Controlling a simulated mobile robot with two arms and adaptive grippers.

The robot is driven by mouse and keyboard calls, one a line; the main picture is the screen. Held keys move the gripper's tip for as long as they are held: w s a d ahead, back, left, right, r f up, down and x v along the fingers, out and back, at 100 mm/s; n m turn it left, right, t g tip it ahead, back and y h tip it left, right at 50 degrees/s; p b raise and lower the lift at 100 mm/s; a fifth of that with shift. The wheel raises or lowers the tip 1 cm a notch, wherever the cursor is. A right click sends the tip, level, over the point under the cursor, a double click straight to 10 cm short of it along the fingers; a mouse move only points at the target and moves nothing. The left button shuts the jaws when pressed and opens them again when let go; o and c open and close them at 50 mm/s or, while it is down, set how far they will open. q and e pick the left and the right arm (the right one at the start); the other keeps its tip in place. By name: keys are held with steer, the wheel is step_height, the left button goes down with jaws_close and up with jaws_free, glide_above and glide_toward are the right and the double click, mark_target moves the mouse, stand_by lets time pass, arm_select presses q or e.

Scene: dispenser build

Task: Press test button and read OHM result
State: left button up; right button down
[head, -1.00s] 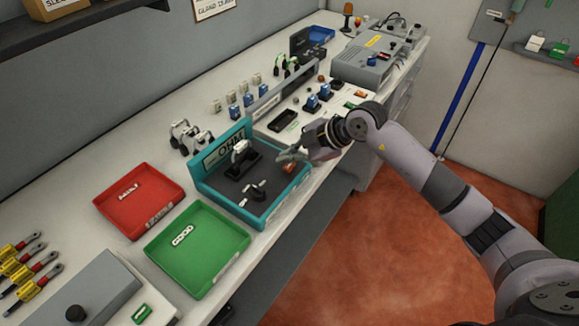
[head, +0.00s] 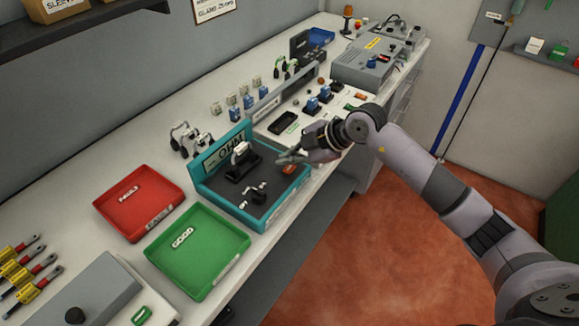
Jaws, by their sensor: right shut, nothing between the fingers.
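The teal OHM tester (head: 216,196) stands on the bench, with an OHM sign (head: 231,147) on its back wall. A white part (head: 240,150) sits at a black holder (head: 243,165) on its dark deck. A small black-and-white fixture (head: 252,196) is nearer the front. A small red-orange patch, perhaps the test button (head: 289,171), shows at the deck's right end. My right gripper (head: 284,158) is shut and empty, just above and behind that patch; contact cannot be told. No readable result value shows. My left gripper is out of view.
A red FAIL tray (head: 163,215) and a green GOOD tray (head: 219,265) lie left and front of the tester. Black-and-blue fixtures (head: 313,104) and a grey box (head: 362,66) stand farther back. The bench's front edge runs below my right arm.

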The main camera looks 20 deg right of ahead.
mark_target(289, 170)
steer(key=shift+f, duration=0.1)
steer(key=shift+f, duration=0.35)
steer(key=shift+f, duration=0.45)
stand_by(0.7)
stand_by(0.3)
steer(key=shift+r+p, duration=0.9)
step_height(289, 170, up, 5)
steer(key=p, duration=0.5)
steer(key=shift+r, duration=0.1)
